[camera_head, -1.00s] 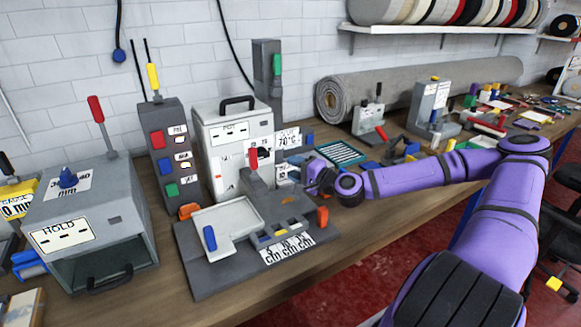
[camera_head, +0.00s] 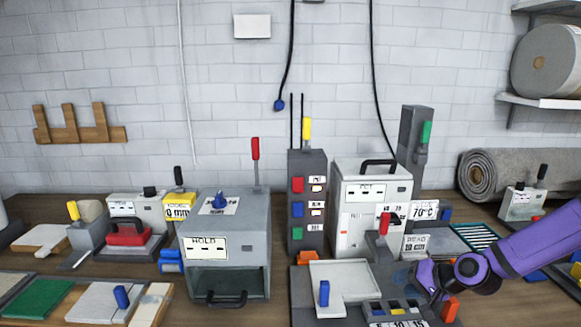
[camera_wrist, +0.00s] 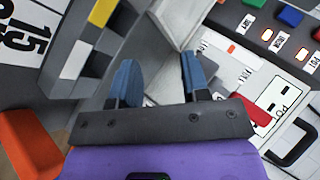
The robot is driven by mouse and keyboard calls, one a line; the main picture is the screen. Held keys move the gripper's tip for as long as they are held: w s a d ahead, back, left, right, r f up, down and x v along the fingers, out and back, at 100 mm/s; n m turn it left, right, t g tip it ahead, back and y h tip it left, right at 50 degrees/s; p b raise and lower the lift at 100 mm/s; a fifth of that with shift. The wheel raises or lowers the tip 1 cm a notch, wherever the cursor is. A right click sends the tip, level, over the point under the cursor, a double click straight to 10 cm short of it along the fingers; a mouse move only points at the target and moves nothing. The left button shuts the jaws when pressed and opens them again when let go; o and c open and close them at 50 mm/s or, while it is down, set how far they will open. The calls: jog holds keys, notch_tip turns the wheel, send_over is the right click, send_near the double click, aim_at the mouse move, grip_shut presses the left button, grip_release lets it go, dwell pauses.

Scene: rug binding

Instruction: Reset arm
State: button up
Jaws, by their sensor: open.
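My purple arm enters from the right in the head view. My gripper (camera_head: 408,277) is at the right side of the grey press base with the white tray (camera_head: 345,280), in front of the white machine (camera_head: 352,219). In the wrist view my gripper (camera_wrist: 158,75) shows two blue fingers apart, with nothing between them. Past the fingers are the grey block with coloured squares (camera_wrist: 88,50) and the white machine (camera_wrist: 235,85). I cannot tell whether a finger touches anything.
A grey box machine marked HOLD (camera_head: 225,246) stands to the left, and a grey control box with coloured buttons (camera_head: 308,205) stands behind. An orange knob (camera_head: 450,309) is close below my gripper. A rolled grey rug (camera_head: 515,175) lies at the back right.

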jog(key=shift+s+d+r+n+g+h, duration=0.1)
jog(key=shift+s+d+n+g+h, duration=0.15)
jog(key=shift+s+n+g+h, duration=0.5)
jog(key=s+d+r+n+g+h, duration=0.1)
jog(key=s+r+h, duration=0.3)
jog(key=r, duration=0.5)
jog(key=s+d+r+n+g+h, duration=0.1)
jog(key=s+d+r+n+h, duration=0.15)
jog(key=s+r, duration=0.45)
jog(key=s+a+r+t, duration=0.1)
jog(key=s+a+r, duration=0.2)
jog(key=s+r, duration=1.1)
notch_tip(320, 180, up, 3)
jog(key=shift+s+r+t+y, duration=0.1)
jog(key=shift+s+t+y, duration=0.1)
jog(key=shift+t+y, duration=0.15)
jog(key=shift+a, duration=0.1)
